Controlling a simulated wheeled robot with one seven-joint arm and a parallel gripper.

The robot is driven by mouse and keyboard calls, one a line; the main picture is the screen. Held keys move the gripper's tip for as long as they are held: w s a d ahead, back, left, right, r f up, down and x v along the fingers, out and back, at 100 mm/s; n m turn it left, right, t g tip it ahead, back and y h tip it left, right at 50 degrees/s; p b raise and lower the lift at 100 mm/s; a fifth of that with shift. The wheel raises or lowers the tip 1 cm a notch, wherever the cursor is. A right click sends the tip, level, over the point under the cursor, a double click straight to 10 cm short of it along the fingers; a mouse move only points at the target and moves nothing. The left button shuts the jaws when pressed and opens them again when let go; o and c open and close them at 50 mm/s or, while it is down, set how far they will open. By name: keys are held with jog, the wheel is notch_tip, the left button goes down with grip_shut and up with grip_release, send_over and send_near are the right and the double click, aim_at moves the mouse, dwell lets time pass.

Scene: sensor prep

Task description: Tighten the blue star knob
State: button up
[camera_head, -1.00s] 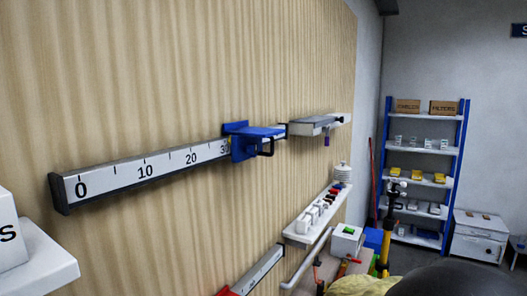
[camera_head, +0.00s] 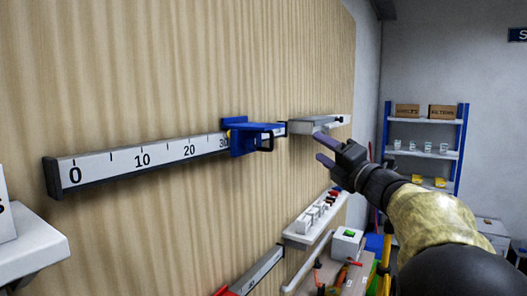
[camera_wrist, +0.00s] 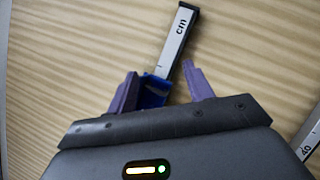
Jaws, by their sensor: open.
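A white ruler rail (camera_head: 120,163) marked 0 to 30 runs along the wooden wall. A blue slider (camera_head: 252,134) with a dark loop sits on it near the 30 mark. I cannot make out a separate star knob on it. My gripper (camera_head: 321,151), with purple fingers, is open and empty, to the right of the slider and apart from it. In the wrist view, my gripper (camera_wrist: 160,76) has its fingers spread, with a blue part (camera_wrist: 155,91) seen between and beyond them, partly hidden by the left finger. The rail end marked "cm" (camera_wrist: 181,32) shows behind.
A grey block (camera_head: 313,123) sits at a small wall shelf right of the slider. A lower white shelf (camera_head: 297,237) holds several small items. Another white shelf (camera_head: 30,245) juts out at bottom left. A blue-posted rack (camera_head: 461,150) stands at the back right.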

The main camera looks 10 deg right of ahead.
aim_at(255, 145)
jog(key=s+a+r+n+g+y+b, duration=0.1)
jog(key=s+n+g+y, duration=0.4)
jog(key=n, duration=1.1)
jog(key=s+g, duration=0.3)
jog(key=s, duration=0.2)
jog(key=shift+r+y, duration=0.35)
jog(key=shift+y, duration=0.05)
jog(key=p+x, duration=0.3)
jog(key=x, duration=0.5)
jog(key=p+x, duration=0.3)
jog(key=x, duration=0.6)
jog(key=shift+s+a+f+p, duration=0.1)
jog(key=shift+a+f+p, duration=0.05)
jog(key=shift+a+p, duration=0.2)
jog(key=shift+c, duration=0.4)
